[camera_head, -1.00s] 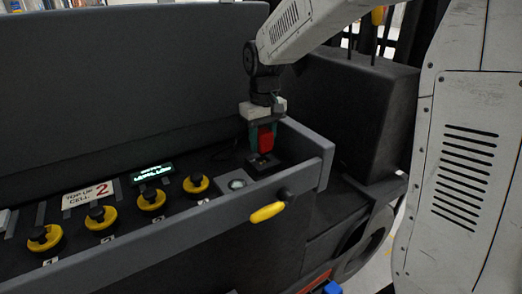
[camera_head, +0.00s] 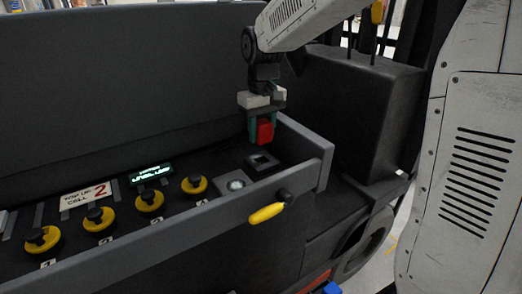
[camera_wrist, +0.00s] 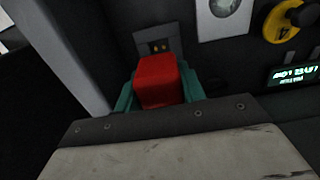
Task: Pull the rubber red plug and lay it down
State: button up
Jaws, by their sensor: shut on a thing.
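The red plug (camera_head: 265,131) is held between the green fingers of my gripper (camera_head: 262,130). It hangs above the console tray, clear of the dark square socket (camera_head: 262,162) below it. In the wrist view, the red plug (camera_wrist: 160,80) sits between the green fingertips of my gripper (camera_wrist: 160,90). The open socket (camera_wrist: 159,46) shows just beyond it, with small brassy contacts inside. The plug's lower end is hidden in the wrist view.
Several yellow-ringed knobs (camera_head: 150,201), a lit green display (camera_head: 151,173) and a "TOP UP CELL 2" label (camera_head: 86,196) line the tray. A grey rim (camera_head: 305,146) borders it, with a yellow handle (camera_head: 266,213) on the front. A round gauge (camera_head: 236,185) sits beside the socket.

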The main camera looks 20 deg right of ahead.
jog(key=shift+a, duration=0.1)
jog(key=w+a, duration=0.5)
jog(key=a, duration=0.2)
jog(key=shift+a, duration=0.25)
dwell(1.4)
jog(key=shift+f, duration=0.2)
dwell(0.5)
jog(key=shift+f, duration=3)
jog(key=shift+f, duration=0.2)
